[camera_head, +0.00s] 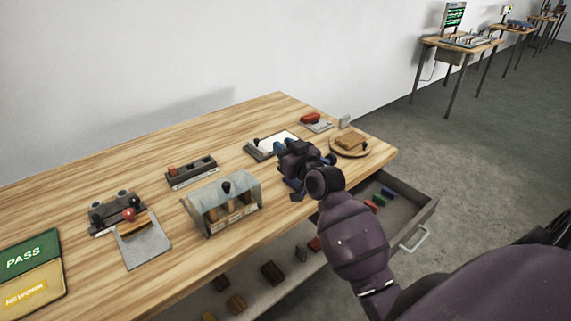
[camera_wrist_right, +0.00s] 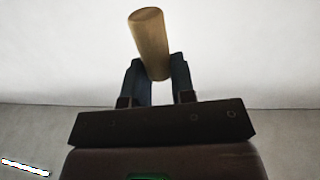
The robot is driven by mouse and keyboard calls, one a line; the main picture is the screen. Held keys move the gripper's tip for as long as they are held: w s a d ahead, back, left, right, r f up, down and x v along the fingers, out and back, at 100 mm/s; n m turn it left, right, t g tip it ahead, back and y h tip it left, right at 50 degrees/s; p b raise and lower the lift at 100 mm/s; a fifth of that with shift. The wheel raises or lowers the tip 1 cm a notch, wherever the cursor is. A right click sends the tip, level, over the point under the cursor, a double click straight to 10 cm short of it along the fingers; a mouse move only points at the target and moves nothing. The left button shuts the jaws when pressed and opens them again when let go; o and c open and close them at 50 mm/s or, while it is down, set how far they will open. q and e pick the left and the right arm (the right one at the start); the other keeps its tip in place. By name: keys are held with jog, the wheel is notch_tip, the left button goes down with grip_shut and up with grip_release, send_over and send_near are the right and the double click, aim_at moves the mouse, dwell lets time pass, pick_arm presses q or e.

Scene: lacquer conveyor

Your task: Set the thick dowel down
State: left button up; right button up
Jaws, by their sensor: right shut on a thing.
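The thick dowel (camera_wrist_right: 150,42) is a plain light-wood cylinder in the right wrist view. It stands out past the fingertips of my right gripper (camera_wrist_right: 154,80), which is shut on its near end. The dowel tilts slightly in that view and touches nothing else there. In the head view my right gripper (camera_head: 290,187) is over the right part of the wooden table (camera_head: 120,170); I cannot make out the dowel there. My left gripper is not in view.
A grey rack with wooden pieces (camera_head: 196,219) stands left of the gripper. A tablet-like board (camera_head: 285,141) and a round wooden plate (camera_head: 337,150) lie behind it. An open drawer (camera_head: 425,205) juts out at right. Bare tabletop shows between the rack and gripper.

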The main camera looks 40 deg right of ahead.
notch_tip(320, 180, up, 3)
jog(key=shift+r, duration=0.15)
jog(key=shift+r, duration=0.15)
